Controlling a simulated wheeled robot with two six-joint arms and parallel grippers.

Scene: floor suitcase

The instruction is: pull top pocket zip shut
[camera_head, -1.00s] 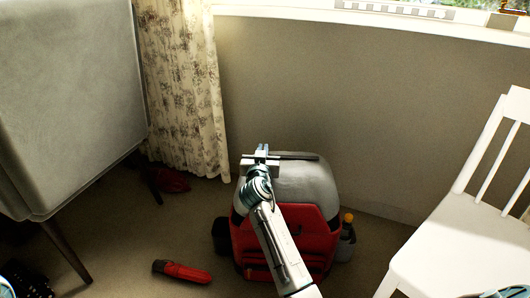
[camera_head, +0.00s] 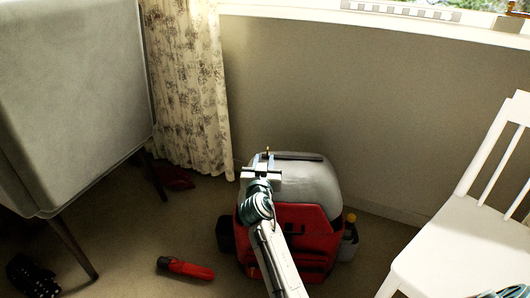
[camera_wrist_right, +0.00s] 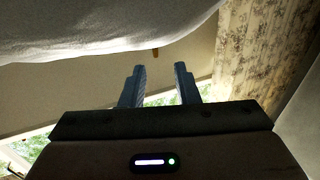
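A red and grey bag (camera_head: 311,186) stands upright on the floor near the wall. A dark strip (camera_head: 300,156) runs along its top back edge. My right gripper (camera_head: 267,163) is at the top left of the bag, with its arm in front of the bag. In the right wrist view its two fingers (camera_wrist_right: 159,73) are apart with nothing between them. A small orange-brown tab (camera_wrist_right: 155,52), possibly the zip pull, hangs under pale fabric (camera_wrist_right: 90,30) just beyond the fingertips. The zip's track cannot be made out. My left gripper is not in view.
A white chair (camera_head: 455,245) stands at the right and a grey cabinet (camera_head: 70,90) at the left. A curtain (camera_head: 190,80) hangs behind. A red object (camera_head: 186,268) lies on the floor left of the bag.

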